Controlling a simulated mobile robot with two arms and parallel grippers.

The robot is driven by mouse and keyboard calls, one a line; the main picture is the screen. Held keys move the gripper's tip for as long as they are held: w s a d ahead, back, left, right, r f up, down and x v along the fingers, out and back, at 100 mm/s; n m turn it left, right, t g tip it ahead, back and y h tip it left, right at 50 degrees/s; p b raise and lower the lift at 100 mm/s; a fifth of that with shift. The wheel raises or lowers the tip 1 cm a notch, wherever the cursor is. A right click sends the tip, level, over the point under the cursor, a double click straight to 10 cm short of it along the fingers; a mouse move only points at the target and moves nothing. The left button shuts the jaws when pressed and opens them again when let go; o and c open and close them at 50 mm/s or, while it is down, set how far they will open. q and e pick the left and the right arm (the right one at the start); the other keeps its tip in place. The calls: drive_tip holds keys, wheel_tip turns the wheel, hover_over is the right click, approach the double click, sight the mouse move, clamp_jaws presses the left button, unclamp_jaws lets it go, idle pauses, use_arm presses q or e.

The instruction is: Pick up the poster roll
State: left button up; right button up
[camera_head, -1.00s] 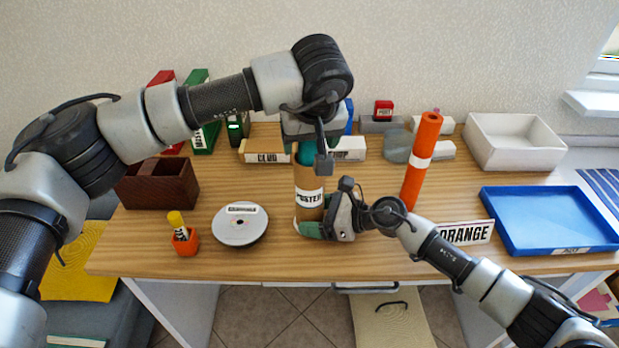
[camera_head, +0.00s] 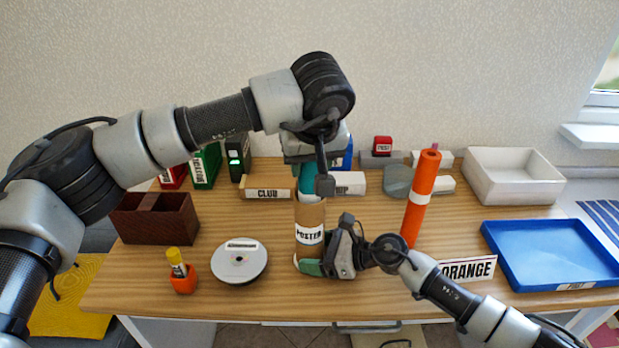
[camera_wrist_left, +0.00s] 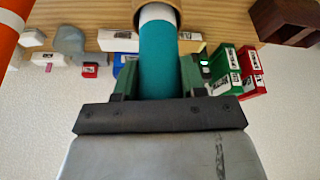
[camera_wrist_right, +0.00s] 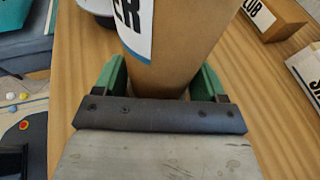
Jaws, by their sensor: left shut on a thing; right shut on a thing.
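The poster roll (camera_head: 308,182) is a teal cylinder standing upright, its lower end inside a brown cardboard tube (camera_head: 309,215) labelled POSTER. My left gripper (camera_head: 312,165) is shut on the roll's top from above. In the left wrist view the teal roll (camera_wrist_left: 168,60) lies between the green fingers, with a white band at the tube's mouth. My right gripper (camera_head: 318,264) is shut around the tube's lower part. The right wrist view shows the tube (camera_wrist_right: 175,60) between the green fingers. The tube stands upright on the table; its base is partly hidden.
An orange roll (camera_head: 420,195) stands just right of the tube, behind an ORANGE sign (camera_head: 467,269). A white disc (camera_head: 239,261) and an orange glue-stick holder (camera_head: 183,281) are left. A blue tray (camera_head: 550,250), white bin (camera_head: 512,172) and brown box (camera_head: 155,218) sit outward.

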use_arm(q)
wheel_tip(320, 180, up, 25)
drive_tip(key=shift+f, duration=0.1)
use_arm(e)
drive_tip(key=o, duration=0.8)
